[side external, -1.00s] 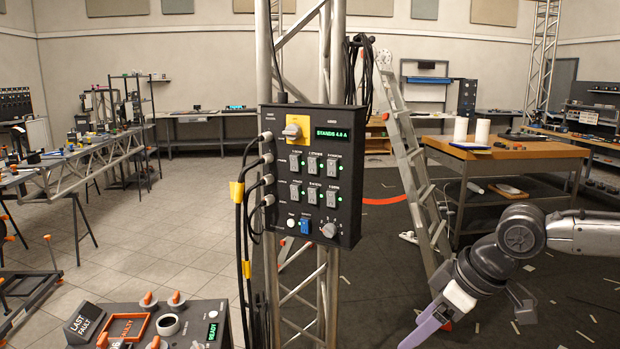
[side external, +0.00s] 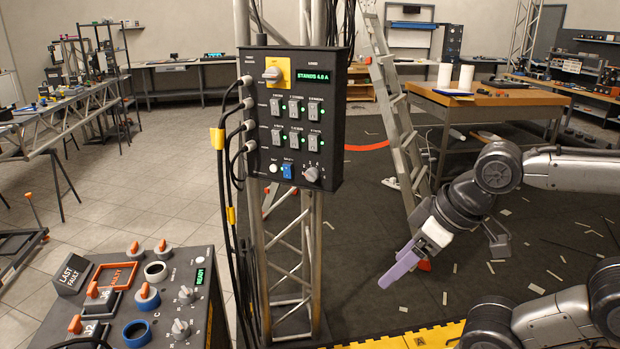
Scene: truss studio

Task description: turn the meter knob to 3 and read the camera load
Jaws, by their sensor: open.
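The green display (side external: 314,74) at the upper right reads STANDS and a value in A, which looks like 4.0 or 6.0. My gripper (side external: 389,280), with purple fingers, hangs to the right of and below the box, clear of it. It points down and left, is open, and nothing shows in it. One finger mostly hides the other.
A ladder (side external: 395,120) stands behind my arm. A control console (side external: 135,300) is at the lower left. The space between gripper and box looks free.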

